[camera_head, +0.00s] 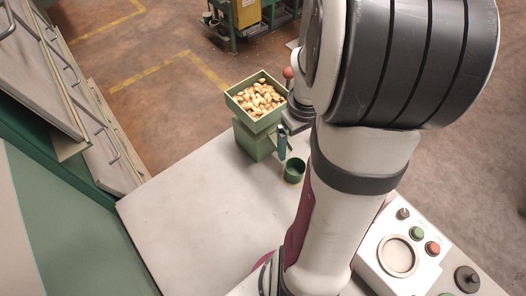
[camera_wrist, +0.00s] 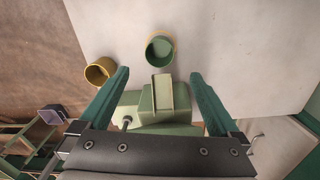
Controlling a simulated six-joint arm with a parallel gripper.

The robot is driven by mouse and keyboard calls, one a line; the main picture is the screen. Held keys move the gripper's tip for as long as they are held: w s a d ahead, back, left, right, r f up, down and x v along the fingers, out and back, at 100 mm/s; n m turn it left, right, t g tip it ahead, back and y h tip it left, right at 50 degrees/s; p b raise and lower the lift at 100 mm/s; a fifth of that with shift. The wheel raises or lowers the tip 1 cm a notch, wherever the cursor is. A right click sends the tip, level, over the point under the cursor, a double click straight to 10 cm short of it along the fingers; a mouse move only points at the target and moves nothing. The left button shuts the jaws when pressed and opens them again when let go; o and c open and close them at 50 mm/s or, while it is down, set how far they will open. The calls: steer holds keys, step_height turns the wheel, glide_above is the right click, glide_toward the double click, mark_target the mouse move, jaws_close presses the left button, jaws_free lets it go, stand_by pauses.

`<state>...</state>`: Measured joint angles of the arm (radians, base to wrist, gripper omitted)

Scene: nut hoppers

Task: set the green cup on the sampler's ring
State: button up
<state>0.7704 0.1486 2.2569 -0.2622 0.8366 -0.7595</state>
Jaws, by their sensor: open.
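The green cup (camera_head: 294,170) stands upright on the pale table, just in front of the green hopper's base. In the wrist view the cup (camera_wrist: 160,50) shows from above with a green inside, and I see no nuts in it. My gripper (camera_wrist: 160,73) is open and empty. Its two green fingers are spread wide, and the cup lies beyond the fingertips, between their lines. In the head view my arm hides most of the gripper. A white box, seemingly the sampler (camera_head: 371,249), bears a round ring (camera_head: 398,257) at the lower right; nothing sits on the ring.
The green hopper (camera_head: 240,101) is heaped with nuts; its chute (camera_wrist: 163,92) lies between my fingers in the wrist view. A yellow cup-like thing (camera_wrist: 98,72) is at the left there. Buttons (camera_head: 417,233) flank the ring. The table (camera_head: 185,215) is clear at left.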

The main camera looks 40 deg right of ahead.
steer(key=s+a+r+m, duration=0.1)
steer(key=s+a+r, duration=0.1)
steer(key=a, duration=0.6)
steer(key=s+a+r+m+y, duration=0.1)
steer(key=s+a+r, duration=0.2)
steer(key=a, duration=0.5)
steer(key=s+a+r+m+y, duration=0.1)
steer(key=s+a+r, duration=0.1)
steer(key=a, duration=0.6)
steer(key=shift+s+r, duration=0.25)
steer(key=shift+r, duration=0.15)
steer(key=shift+o, duration=0.2)
